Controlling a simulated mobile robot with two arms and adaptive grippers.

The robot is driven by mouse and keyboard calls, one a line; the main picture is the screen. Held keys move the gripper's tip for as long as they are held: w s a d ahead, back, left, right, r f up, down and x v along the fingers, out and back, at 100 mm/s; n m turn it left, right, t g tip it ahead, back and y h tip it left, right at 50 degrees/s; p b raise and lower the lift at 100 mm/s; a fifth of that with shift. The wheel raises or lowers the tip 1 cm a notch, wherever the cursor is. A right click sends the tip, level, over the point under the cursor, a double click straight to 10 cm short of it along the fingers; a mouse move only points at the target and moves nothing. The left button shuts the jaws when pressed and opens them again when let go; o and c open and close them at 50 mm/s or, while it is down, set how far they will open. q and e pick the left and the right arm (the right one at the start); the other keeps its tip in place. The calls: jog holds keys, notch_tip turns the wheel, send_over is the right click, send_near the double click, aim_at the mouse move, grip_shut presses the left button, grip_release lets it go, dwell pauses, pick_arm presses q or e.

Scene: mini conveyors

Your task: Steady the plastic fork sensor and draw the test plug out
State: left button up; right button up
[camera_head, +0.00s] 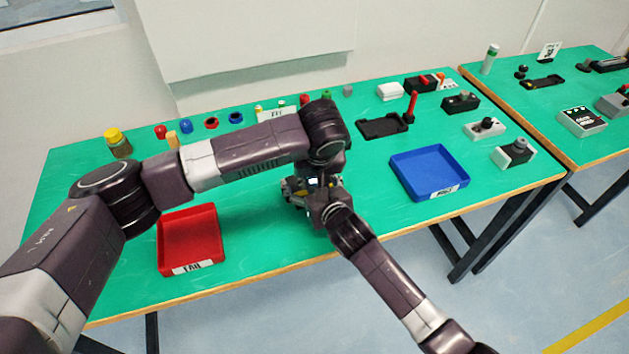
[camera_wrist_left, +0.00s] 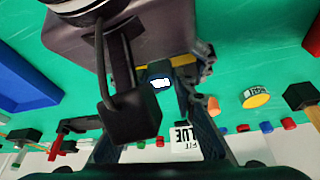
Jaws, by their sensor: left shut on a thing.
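My left gripper (camera_head: 314,184) is above the middle of the green bench, mostly hidden under its own wrist. In the left wrist view its fingers (camera_wrist_left: 170,90) close on a small dark part with a bright white patch (camera_wrist_left: 158,83). My right gripper (camera_head: 322,207) comes in from the lower right and meets the left one, so the two crowd together. Its finger opening is hidden. I cannot clearly tell the plastic fork sensor from the test plug among the dark shapes between the grippers.
A red tray (camera_head: 184,263) stands at the front left of the bench and a blue tray (camera_head: 402,172) to the right. Small caps and a yellow-topped jar (camera_head: 117,143) line the back left. Dark fixtures, including a black tray (camera_head: 377,128), occupy the right part.

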aim_at(314, 183)
pick_arm(q)
jog(key=shift+r, duration=1.9)
pick_arm(e)
jog(key=shift+s+f, duration=0.25)
jog(key=shift+f, duration=0.3)
jog(key=o, duration=1.2)
jog(key=shift+w, duration=0.1)
jog(key=shift+o, duration=1)
jog(key=shift+r, duration=0.1)
jog(key=shift+w+r, duration=0.1)
jog(key=shift+r, duration=0.05)
jog(key=shift+r, duration=0.1)
